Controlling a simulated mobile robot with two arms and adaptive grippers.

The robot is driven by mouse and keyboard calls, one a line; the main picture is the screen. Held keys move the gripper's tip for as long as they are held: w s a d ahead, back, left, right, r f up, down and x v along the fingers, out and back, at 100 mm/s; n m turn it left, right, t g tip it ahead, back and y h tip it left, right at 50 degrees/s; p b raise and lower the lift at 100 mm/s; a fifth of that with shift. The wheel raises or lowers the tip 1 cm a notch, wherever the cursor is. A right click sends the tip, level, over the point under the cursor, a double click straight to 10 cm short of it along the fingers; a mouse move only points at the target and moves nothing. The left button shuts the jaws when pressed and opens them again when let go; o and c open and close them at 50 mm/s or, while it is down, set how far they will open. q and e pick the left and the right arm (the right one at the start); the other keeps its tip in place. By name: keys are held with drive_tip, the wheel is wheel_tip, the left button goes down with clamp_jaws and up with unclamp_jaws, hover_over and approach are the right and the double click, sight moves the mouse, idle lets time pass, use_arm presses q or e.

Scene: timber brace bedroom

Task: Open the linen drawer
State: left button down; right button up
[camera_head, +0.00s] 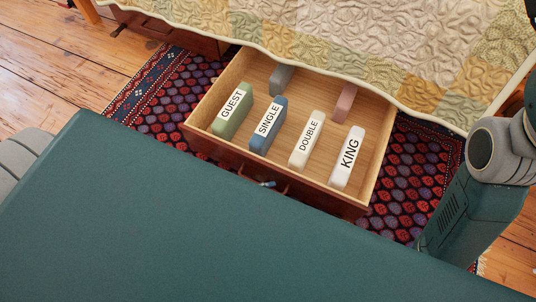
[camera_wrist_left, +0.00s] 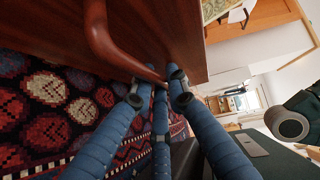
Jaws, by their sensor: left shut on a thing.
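The linen drawer (camera_head: 222,153) stands pulled out from under the bed, its wooden inside showing. Upright blocks labelled GUEST (camera_head: 232,111), SINGLE (camera_head: 268,126), DOUBLE (camera_head: 306,139) and KING (camera_head: 347,158) stand in it. A grey block (camera_head: 281,79) and a pink block (camera_head: 344,103) are behind them. My left gripper (camera_wrist_left: 160,88) is shut on the curved drawer handle (camera_wrist_left: 103,38), its blue fingers at the handle's end in the left wrist view. In the head view only a fingertip of it (camera_head: 268,184) shows at the drawer front; my teal body hides the rest. My right gripper is not in view.
The bed with a patterned quilt (camera_head: 330,35) overhangs the drawer's back. A red and blue rug (camera_head: 150,100) lies under the drawer on a plank floor (camera_head: 50,60). Part of my right arm (camera_head: 470,200) is right of the drawer.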

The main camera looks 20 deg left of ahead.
use_arm(q)
drive_tip(key=shift+a, duration=0.15)
drive_tip(key=c, duration=1.9)
unclamp_jaws()
drive_tip(key=shift+c, duration=0.2)
drive_tip(key=shift+s, duration=0.1)
drive_tip(key=v, duration=1.2)
